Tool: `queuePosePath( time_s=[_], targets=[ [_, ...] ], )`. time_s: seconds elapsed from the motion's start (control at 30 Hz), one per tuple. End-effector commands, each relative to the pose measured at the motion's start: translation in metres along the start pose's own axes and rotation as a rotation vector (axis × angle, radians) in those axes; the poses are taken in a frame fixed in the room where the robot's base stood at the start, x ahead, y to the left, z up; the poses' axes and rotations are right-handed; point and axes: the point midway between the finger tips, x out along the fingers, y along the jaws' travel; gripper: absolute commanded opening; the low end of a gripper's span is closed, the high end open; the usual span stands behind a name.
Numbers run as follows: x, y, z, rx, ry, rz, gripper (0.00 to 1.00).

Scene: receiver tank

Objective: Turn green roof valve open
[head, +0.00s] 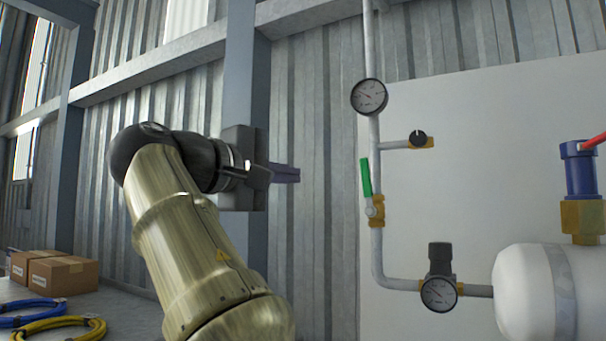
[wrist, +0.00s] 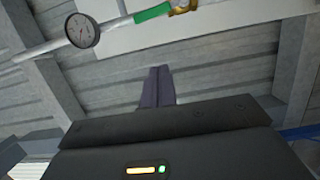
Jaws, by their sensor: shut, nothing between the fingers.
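The green valve handle (head: 366,177) stands nearly upright, along the vertical grey pipe, above a brass valve body (head: 376,211). In the wrist view the green handle (wrist: 152,13) shows at the top, in line with the pipe, with part of the brass body (wrist: 184,6) at the frame edge. My gripper (head: 298,174) is shut and empty. It points right, to the left of the green handle in the head view, with a gap between them. In the wrist view my closed fingers (wrist: 157,72) point up the picture, below the handle.
A round gauge (head: 369,96) sits on the pipe above the valve. A side branch with a black knob (head: 418,138), a lower gauge (head: 438,293) and a white tank (head: 545,290) with a blue-and-brass fitting stand right. Boxes (head: 62,276) and coiled hoses (head: 60,329) lie at left.

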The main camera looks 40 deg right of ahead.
Motion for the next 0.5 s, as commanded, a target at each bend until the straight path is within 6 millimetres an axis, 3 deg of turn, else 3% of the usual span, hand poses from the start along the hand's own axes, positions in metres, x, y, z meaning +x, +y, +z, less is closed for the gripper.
queuePosePath(
  time_s=[0.23, 0.5],
  targets=[
    [0.0040, -0.0044, -0.0055, -0.110, -0.002, 0.026, 0.00],
    [0.0030, -0.0071, -0.0071, -0.117, 0.002, 0.028, 0.00]
  ],
)
